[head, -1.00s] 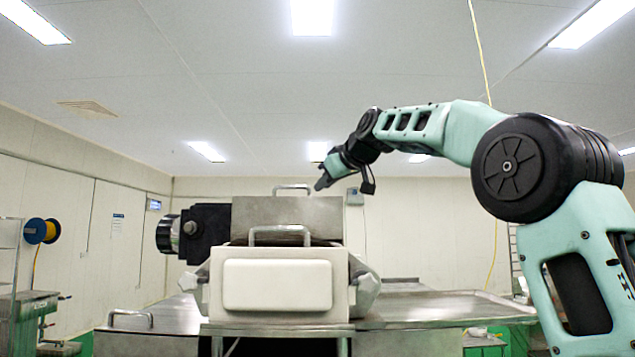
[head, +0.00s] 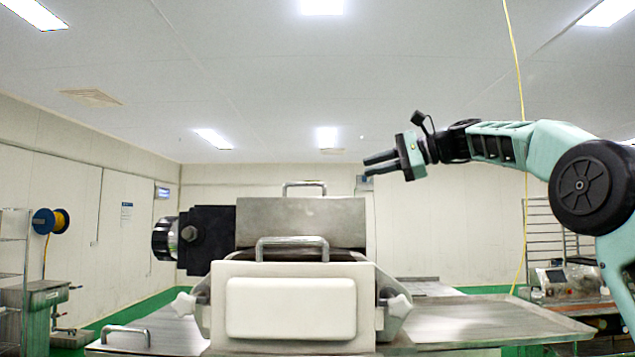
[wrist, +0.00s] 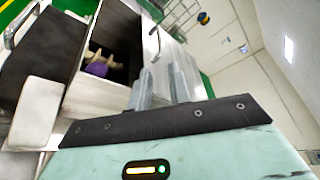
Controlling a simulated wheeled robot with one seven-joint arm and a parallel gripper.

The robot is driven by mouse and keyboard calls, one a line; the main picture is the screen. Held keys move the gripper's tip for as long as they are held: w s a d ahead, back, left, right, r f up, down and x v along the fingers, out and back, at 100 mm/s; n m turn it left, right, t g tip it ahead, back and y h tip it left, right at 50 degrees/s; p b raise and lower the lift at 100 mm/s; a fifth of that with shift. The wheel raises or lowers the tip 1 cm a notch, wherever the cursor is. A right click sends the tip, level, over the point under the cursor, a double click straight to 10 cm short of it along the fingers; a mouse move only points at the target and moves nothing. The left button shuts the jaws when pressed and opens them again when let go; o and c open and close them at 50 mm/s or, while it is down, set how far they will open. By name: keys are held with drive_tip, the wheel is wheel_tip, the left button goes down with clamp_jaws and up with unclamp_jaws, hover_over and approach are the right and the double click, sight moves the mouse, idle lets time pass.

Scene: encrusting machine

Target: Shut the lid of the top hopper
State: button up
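The top hopper (wrist: 119,73) shows open in the wrist view, with a dark inside and a purple and tan thing at its bottom. A metal panel with a bar handle (wrist: 152,45) is beside the opening; I cannot tell for sure that it is the lid. In the head view a grey metal panel (head: 300,222) stands on the machine, with one handle (head: 303,185) on top and another (head: 292,243) in front. My gripper (head: 372,164) is right of and above this panel, touching nothing. Its two fingers (wrist: 162,82) are apart and empty.
The white front block (head: 290,307) of the machine faces me, with clamp knobs at its sides. A black motor unit (head: 205,240) sticks out on the left. Metal tables (head: 470,322) flank the machine. The air above it is clear.

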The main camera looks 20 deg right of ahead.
sight(308, 184)
drive_tip(key=p+x, duration=0.7)
drive_tip(key=x, duration=0.9)
drive_tip(key=shift+a, duration=0.1)
drive_tip(key=shift+w+a+f, duration=0.1)
drive_tip(key=shift+w+a, duration=0.05)
drive_tip(key=shift+w, duration=0.05)
clamp_jaws()
drive_tip(key=shift+s, duration=0.1)
